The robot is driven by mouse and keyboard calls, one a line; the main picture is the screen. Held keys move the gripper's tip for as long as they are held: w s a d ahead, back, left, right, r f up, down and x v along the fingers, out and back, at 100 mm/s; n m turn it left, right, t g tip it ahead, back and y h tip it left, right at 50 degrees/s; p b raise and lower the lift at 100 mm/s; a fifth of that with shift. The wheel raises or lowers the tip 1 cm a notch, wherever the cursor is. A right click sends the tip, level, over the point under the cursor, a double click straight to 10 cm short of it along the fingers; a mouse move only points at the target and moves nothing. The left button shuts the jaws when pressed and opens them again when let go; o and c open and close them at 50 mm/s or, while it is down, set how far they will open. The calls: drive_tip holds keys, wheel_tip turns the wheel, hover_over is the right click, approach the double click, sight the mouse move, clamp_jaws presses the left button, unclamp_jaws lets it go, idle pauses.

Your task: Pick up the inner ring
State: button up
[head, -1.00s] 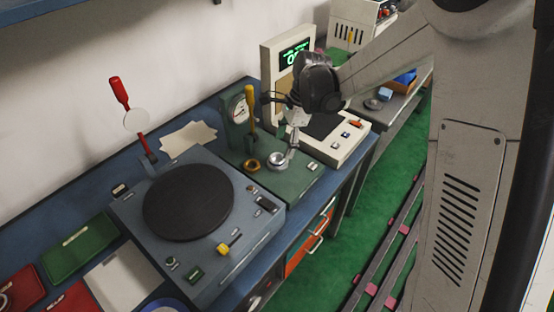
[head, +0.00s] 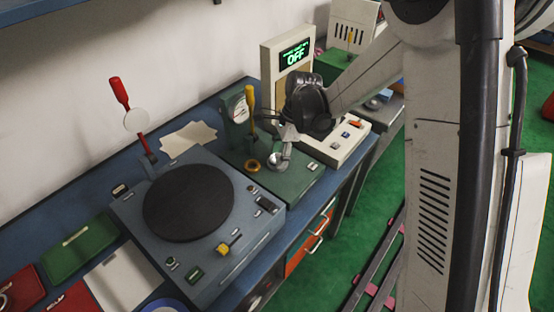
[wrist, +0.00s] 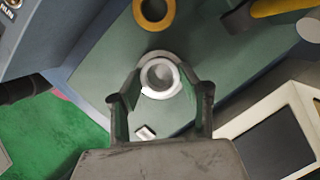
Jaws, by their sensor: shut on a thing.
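The inner ring, a shiny silver ring (head: 278,161), is at the green gauge fixture (head: 290,184) on the bench. In the wrist view the ring (wrist: 160,60) shows between my fingertips, with a round grey centre. My gripper (head: 282,152) points down at it from above. In the wrist view my gripper (wrist: 160,92) has one finger on each side of the ring, shut on it. Whether the ring is clear of the fixture surface cannot be told.
A brass ring (head: 252,165) lies beside it on the fixture. A dial gauge (head: 238,107) and yellow-handled lever (head: 250,98) stand behind. A dark round plate (head: 188,202) is at the left.

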drive_tip(key=c, duration=0.3)
drive_tip(key=shift+r, duration=0.5)
drive_tip(key=r, duration=0.3)
drive_tip(key=shift+s+a+r, duration=0.4)
drive_tip(key=s+a+r, duration=0.6)
drive_tip(key=s+a, duration=0.1)
drive_tip(key=shift+s+a+r, duration=0.15)
drive_tip(key=shift+a, duration=0.15)
